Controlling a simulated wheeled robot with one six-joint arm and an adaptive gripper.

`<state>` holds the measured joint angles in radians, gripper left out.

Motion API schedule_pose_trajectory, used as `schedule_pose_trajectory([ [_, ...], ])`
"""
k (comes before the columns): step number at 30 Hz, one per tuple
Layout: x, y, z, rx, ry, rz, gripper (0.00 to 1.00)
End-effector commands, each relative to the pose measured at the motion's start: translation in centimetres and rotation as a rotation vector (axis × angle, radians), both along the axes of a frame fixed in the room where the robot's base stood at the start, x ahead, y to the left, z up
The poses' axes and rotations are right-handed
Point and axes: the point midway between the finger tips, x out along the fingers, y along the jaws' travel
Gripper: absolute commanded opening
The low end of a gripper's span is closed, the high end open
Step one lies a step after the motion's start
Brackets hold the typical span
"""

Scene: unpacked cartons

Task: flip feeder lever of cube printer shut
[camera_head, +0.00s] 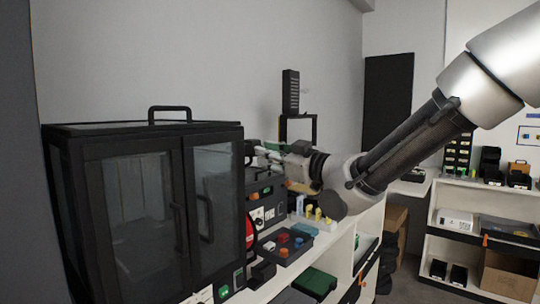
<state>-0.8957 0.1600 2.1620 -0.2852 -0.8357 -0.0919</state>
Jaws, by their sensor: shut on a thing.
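My gripper (268,153) reaches in from the right, just beyond the right edge of the large black cabinet. Its fingers are shut on a small part at the top of a black boxy machine (264,192), which I take to be the cube printer. The part is too small and too covered to make out clearly; by its place it seems to be the feeder lever. Its angle cannot be told. The machine's left side is hidden behind the cabinet, and my gripper covers part of its top.
A large black cabinet (160,132) with two glass doors and handles fills the left. A dark tray (284,260) with red, blue and orange parts stands in front of the machine. Bottles (318,214) stand beside it. White shelves (480,190) are at the right.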

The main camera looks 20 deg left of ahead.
Motion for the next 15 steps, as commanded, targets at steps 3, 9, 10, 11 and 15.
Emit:
schedule_pose_trajectory([
  [3, 0.22, 0.10, -0.58, 0.070, -0.028, -0.003, 0.00],
  [9, 0.26, 0.10, -0.80, 0.140, -0.059, -0.006, 0.00],
  [10, 0.26, 0.08, -0.83, 0.142, -0.060, -0.006, 0.00],
  [11, 0.26, 0.07, -0.84, 0.143, -0.060, -0.006, 0.00],
  [15, 0.26, 0.06, -0.96, 0.140, -0.057, -0.006, 0.00],
])
